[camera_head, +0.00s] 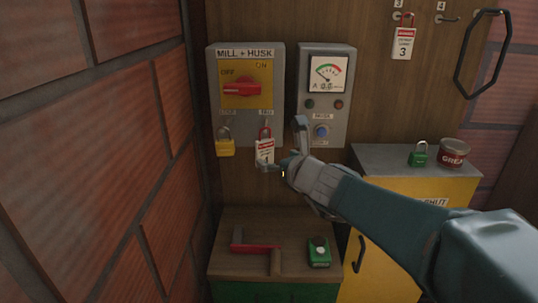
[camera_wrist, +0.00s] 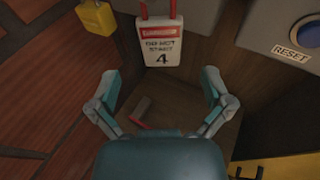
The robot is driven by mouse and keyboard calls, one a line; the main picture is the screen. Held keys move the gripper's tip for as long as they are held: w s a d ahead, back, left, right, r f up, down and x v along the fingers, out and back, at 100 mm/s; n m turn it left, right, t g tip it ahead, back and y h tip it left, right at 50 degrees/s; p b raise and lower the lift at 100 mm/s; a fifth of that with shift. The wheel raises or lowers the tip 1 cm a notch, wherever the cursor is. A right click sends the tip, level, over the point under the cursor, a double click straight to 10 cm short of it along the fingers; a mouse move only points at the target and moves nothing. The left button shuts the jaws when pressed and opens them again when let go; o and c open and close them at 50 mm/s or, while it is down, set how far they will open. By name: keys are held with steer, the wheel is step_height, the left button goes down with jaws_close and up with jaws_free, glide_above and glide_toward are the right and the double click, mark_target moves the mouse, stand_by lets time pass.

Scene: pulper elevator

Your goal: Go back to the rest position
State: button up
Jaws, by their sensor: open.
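My gripper (camera_head: 284,147) is open in front of the panel boxes, its fingers spread. In the wrist view my gripper (camera_wrist: 162,95) has nothing between its fingertips. A red-shackled tag lock marked 4 (camera_wrist: 161,44) hangs just beyond the fingers; in the head view the tag lock (camera_head: 265,152) hangs under the MILL + HUSK switch box (camera_head: 227,57). The box's red handle (camera_head: 242,89) lies roughly horizontal. A yellow padlock (camera_head: 225,148) hangs to the left of the tag lock, and it also shows in the wrist view (camera_wrist: 97,17).
A meter box (camera_head: 311,101) with a blue reset button (camera_head: 321,131) is beside the switch box. Below is a wooden-topped stand (camera_head: 225,257) with a red-and-brown item and a green device (camera_head: 319,252). A yellow cabinet (camera_head: 385,261) carries a green padlock (camera_head: 418,158) and a red can (camera_head: 453,153). A brick wall (camera_head: 90,170) is at left.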

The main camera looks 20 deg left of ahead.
steer(key=s+d+n+g, duration=0.2)
steer(key=s+d+n, duration=0.75)
steer(key=s, duration=0.25)
steer(key=s+d+f+n+g+h, duration=0.2)
steer(key=s+d+f+n+h, duration=0.3)
steer(key=s+d+n, duration=0.2)
steer(key=s+d+f+n+g+h, duration=0.1)
steer(key=s+d+f+n+h, duration=0.4)
steer(key=d+n, duration=0.6)
steer(key=shift+s+d+f+g+h, duration=0.35)
steer(key=shift+s+d+f, duration=0.3)
steer(key=shift+s, duration=0.35)
steer(key=shift+r, duration=0.1)
